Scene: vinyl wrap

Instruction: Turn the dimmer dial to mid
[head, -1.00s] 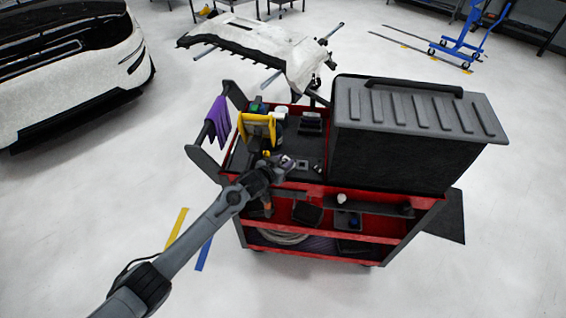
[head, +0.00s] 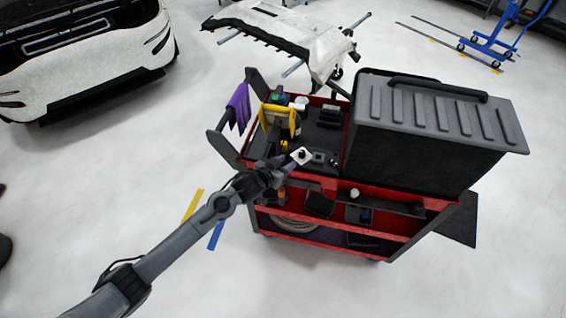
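A small white square plate with a dark round spot (head: 301,156) shows at the tip of my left arm, over the near left part of the cart's top tray. It may be the dimmer dial; its setting is too small to read. My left gripper (head: 284,166) is just left of and below the plate, its fingers small and dark. I cannot tell whether they touch the plate or are open. A bit of purple shows between gripper and plate. My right gripper is not in view.
The red and black cart (head: 330,208) carries a large grey ridged case (head: 435,125) on its right. A yellow tool (head: 280,119) and small dark boxes crowd the top tray. A purple cloth (head: 239,106) hangs at its left. The floor left of it is mostly clear.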

